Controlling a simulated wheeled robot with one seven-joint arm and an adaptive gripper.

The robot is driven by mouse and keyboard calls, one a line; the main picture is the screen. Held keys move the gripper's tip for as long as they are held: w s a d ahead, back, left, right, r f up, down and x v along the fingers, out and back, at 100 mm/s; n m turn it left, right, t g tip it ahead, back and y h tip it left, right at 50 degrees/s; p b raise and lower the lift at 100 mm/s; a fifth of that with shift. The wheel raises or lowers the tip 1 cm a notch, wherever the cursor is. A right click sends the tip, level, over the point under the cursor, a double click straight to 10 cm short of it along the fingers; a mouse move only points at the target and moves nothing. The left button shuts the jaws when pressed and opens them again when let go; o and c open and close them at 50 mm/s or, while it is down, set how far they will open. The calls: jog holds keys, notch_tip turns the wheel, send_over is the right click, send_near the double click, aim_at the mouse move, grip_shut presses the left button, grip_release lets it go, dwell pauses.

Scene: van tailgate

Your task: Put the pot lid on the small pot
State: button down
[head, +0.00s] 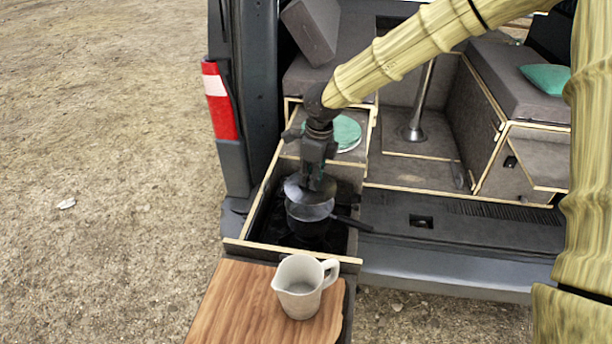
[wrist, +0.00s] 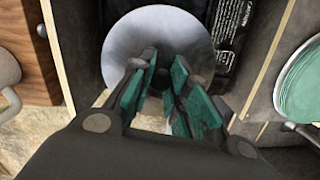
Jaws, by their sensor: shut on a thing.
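My gripper (head: 318,180) points down over the open drawer and is shut on the knob of the pot lid (head: 297,189). The lid is a round grey metal disc, and it also shows in the wrist view (wrist: 150,30) with the dark knob between the green finger pads. The small pot (head: 308,222) is dark with a handle pointing right. It stands below the lid, on a black stove in the drawer. In the head view the lid appears slightly above the pot and covers part of its opening. I cannot tell whether they touch.
A grey pitcher (head: 300,287) stands on the wooden board (head: 240,300) at the front. A green-and-white round dish (head: 347,133) lies behind the stove. The van's bench (head: 515,85) is at the right.

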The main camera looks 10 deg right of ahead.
aim_at(310, 192)
jog(key=shift+f+b, duration=1.25)
jog(key=shift+f, duration=1.2)
jog(key=shift+s+a, duration=0.1)
jog(key=shift+a, duration=0.05)
jog(key=shift+f+p, duration=0.25)
jog(key=shift+p, duration=0.65)
dwell(0.8)
jog(key=c, duration=1.3)
grip_release()
jog(key=o, duration=0.5)
jog(key=shift+s, duration=0.1)
